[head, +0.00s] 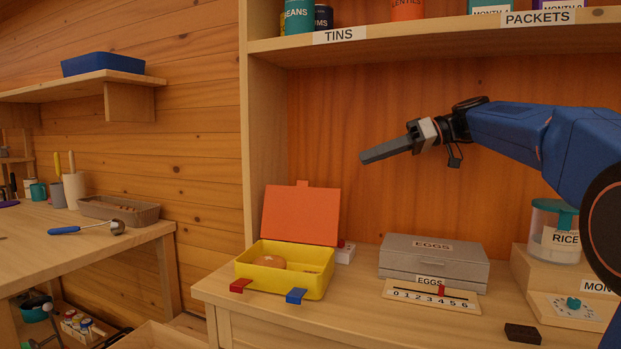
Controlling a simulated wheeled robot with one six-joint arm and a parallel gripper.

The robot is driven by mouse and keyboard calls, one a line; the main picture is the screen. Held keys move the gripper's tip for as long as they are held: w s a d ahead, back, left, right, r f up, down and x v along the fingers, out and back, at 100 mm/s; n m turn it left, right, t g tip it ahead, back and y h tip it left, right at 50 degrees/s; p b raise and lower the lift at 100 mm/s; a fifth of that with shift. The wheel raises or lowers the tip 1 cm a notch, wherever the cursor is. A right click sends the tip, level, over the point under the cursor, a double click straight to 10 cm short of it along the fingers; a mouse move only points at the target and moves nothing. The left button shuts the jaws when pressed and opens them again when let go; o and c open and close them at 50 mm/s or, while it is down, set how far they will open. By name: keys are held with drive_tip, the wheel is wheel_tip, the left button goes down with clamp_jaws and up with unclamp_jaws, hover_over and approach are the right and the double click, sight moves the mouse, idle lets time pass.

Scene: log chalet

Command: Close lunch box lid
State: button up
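The lunch box (285,282) is yellow and stands at the left end of the shelf counter. Its orange lid (301,215) stands open and upright at the back, with a small tab on top. A round brown item (270,261) lies inside the box. A red latch (241,285) and a blue latch (296,296) stick out at the front. My gripper (364,158) is in the air, above and to the right of the lid, pointing left and apart from it. Its fingers overlap from this side, so their gap is hidden. I see nothing held.
A grey egg box (434,260) and a number scale (432,297) stand right of the lunch box. A small white item (345,253) is close behind its right side. The upper shelf (400,44) overhangs the counter. A rice jar (555,232) stands at right.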

drive_tip(key=x, duration=1.7)
clamp_jaws()
idle(1.0)
